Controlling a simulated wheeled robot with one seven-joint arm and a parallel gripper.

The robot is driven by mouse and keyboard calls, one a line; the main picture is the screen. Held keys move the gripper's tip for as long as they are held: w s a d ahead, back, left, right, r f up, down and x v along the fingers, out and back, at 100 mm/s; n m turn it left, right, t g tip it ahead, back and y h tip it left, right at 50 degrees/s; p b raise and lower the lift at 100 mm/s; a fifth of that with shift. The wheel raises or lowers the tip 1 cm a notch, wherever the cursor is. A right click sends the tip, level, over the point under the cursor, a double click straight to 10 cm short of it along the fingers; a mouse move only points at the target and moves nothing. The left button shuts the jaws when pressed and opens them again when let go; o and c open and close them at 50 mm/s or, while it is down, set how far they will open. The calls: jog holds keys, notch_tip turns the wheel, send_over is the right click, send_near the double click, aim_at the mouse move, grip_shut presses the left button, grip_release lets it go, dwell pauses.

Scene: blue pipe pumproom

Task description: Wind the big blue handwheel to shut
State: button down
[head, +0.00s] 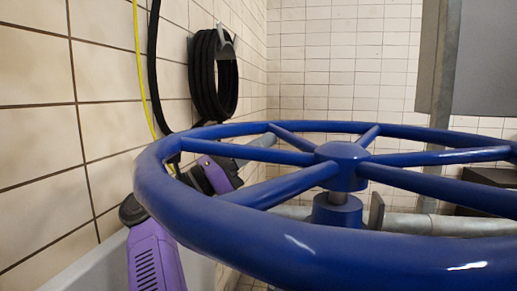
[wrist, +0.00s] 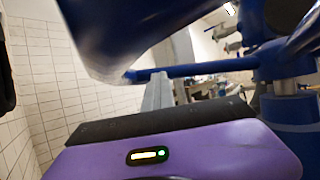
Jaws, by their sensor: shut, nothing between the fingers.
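The big blue handwheel (head: 205,226) lies nearly flat across the front of the head view. Its spokes meet at a blue hub (head: 342,166) on a short stem. My gripper (head: 257,144) is beyond the near left rim, partly hidden by the rim and a spoke. Its grey fingers seem to reach in among the spokes, short of the hub. In the wrist view, my gripper's grey fingers (wrist: 158,93) are shut and empty, with the blue rim (wrist: 120,35) looming close above. I cannot tell whether the fingers touch a spoke.
A tiled wall (head: 35,150) runs close along the left. A coiled black hose (head: 207,82) hangs on it, near a yellow cable (head: 140,70). A grey pipe (head: 450,225) runs behind the wheel. A grey panel (head: 485,60) and an upright post (head: 444,75) stand at the right.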

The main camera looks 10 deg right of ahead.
jog(key=shift+s+d+r, duration=0.1)
jog(key=shift+s+d, duration=0.05)
jog(key=shift+d, duration=0.45)
